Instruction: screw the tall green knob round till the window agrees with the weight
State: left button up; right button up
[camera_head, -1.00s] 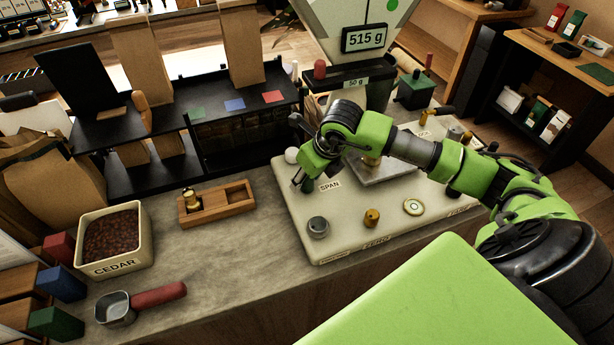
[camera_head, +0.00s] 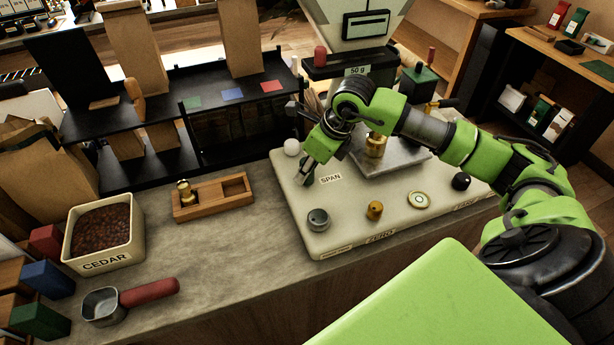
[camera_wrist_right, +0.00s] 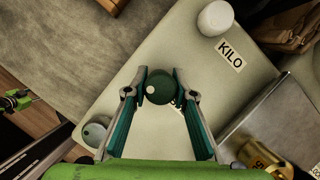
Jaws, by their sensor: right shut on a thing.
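The green knob (camera_wrist_right: 160,88) stands on the pale scale body (camera_head: 350,235) beside the SPAN label. My right gripper (camera_wrist_right: 160,86) is shut on it, one finger on each side. In the head view the knob (camera_head: 308,172) is mostly hidden by the gripper (camera_head: 304,175). The window (camera_head: 366,25) above the scale shows only a short dash, no number. A brass weight (camera_head: 375,146) stands on the grey pan (camera_head: 398,160); its marking is cut off in the wrist view.
A white knob (camera_head: 291,147) by the KILO label stands behind. A grey knob (camera_head: 318,219), brass knob (camera_head: 375,210), round level (camera_head: 418,200) and black knob (camera_head: 461,181) line the front. A wooden tray (camera_head: 213,199), bean bin (camera_head: 104,233) and scoop (camera_head: 130,300) are left.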

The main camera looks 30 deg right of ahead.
jog(key=shift+n+y+b, duration=0.5)
jog(key=shift+n+b, duration=0.5)
jog(key=shift+n, duration=0.2)
jog(key=shift+r, duration=0.1)
jog(key=o, duration=1.1)
jog(key=shift+r, duration=0.15)
jog(key=v, duration=1.1)
jog(key=shift+r, duration=0.35)
